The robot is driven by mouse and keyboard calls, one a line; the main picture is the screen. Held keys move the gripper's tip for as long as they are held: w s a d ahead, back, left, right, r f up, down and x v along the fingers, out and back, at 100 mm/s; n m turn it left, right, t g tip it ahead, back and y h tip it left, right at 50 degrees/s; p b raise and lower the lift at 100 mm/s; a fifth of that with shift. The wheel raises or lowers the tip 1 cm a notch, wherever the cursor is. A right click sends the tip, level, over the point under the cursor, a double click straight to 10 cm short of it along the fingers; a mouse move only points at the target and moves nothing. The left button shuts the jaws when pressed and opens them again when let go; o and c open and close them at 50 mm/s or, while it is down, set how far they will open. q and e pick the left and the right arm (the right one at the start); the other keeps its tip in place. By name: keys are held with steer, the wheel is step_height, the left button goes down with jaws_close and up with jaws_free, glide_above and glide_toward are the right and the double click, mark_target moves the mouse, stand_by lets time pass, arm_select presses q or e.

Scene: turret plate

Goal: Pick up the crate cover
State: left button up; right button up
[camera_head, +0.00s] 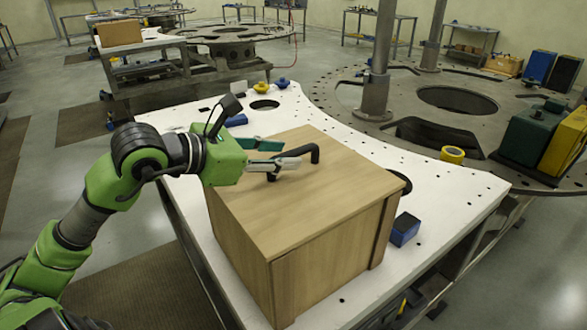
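The crate (240,255) is a light wooden box on the white turret plate. Its flat wooden cover (300,212) is on top, with a black bar handle (313,151). My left gripper (290,154) reaches in from the left over the cover, at the handle. Its two fingers are apart, and the lower finger overlaps the left part of the handle in the picture. I cannot tell whether the fingers touch the handle. My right gripper is not in view.
Metal posts (376,85) stand behind. Green and yellow boxes (530,132) are at the right. Open floor lies left.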

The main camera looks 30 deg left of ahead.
mark_target(288, 152)
arm_select(q)
steer(key=p+x, duration=0.2)
steer(key=x, duration=0.1)
steer(key=shift+w+r, duration=0.15)
steer(key=shift+w, duration=0.05)
steer(key=shift+w+d+f, duration=0.15)
steer(key=shift+w+f, duration=0.2)
steer(key=shift+w, duration=0.1)
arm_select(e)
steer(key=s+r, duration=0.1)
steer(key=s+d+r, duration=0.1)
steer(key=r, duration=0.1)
arm_select(q)
jaws_close()
steer(key=shift+r, duration=0.1)
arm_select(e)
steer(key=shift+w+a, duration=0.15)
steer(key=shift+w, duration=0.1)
